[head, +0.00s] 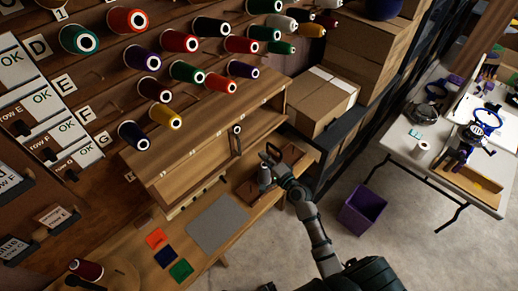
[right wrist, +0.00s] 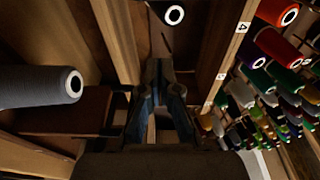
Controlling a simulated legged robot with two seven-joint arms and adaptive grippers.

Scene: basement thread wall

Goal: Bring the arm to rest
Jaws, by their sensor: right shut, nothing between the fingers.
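My right arm (head: 318,235) reaches up from the lower right in the head view. My right gripper (head: 268,158) is over the right part of the wooden workbench, near the small wooden tray. Its fingers are shut with nothing between them; they also show in the right wrist view (right wrist: 158,72). My left gripper is not in view.
A wooden shelf unit (head: 190,150) stands left of the gripper, below a wall of colored spools (head: 180,41). A wooden tray (head: 228,186) lies on the bench. Cardboard boxes (head: 318,98) stand behind. A purple bin (head: 363,210) stands on open floor, with a white table (head: 410,150) at right.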

